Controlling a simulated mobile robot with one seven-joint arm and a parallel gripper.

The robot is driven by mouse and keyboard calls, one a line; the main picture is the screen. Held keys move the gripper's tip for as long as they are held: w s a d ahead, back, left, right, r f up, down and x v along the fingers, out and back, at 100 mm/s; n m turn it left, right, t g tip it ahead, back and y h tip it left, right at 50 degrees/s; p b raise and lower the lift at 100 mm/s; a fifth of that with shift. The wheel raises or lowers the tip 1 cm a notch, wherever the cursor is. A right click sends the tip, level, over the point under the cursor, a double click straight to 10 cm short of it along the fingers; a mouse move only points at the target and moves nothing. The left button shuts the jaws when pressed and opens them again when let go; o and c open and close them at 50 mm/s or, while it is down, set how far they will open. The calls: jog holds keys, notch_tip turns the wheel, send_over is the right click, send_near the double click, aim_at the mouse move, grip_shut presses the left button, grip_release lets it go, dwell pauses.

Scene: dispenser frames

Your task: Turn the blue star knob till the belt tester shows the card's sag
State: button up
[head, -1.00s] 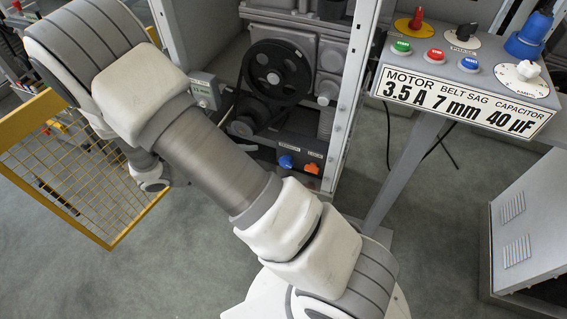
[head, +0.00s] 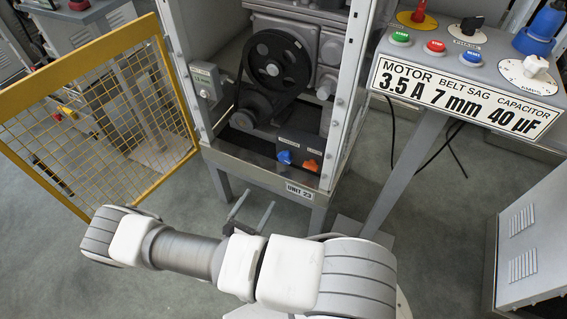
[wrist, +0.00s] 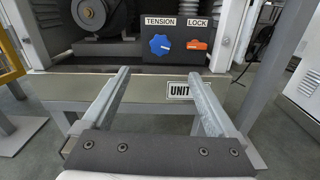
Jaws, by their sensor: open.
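The blue star knob (head: 284,157) is on a dark panel low in the open cabinet. In the wrist view the knob (wrist: 160,44) is under the label TENSION, its white mark pointing right. The belt tester (head: 203,78) is a small grey box on the cabinet's left post. The card (head: 465,98) gives belt sag as 7 mm. My gripper (head: 259,198) is open and empty in front of the cabinet, below the knob and apart from it. Its two fingers (wrist: 160,74) point toward the panel.
An orange lock lever (wrist: 196,45) lies horizontal, close right of the knob. The belt and pulley (head: 277,62) are above. Cabinet posts flank the opening, with a sill (head: 240,166) below. A yellow mesh gate (head: 90,115) stands open at left. A control desk (head: 470,55) is at right.

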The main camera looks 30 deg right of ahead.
aim_at(284, 159)
jog(key=b+x, duration=0.3)
jog(key=x, duration=1.4)
jog(key=shift+w+d, duration=0.1)
jog(key=c, duration=1.4)
jog(key=shift+o, duration=0.2)
jog(key=shift+r, duration=0.1)
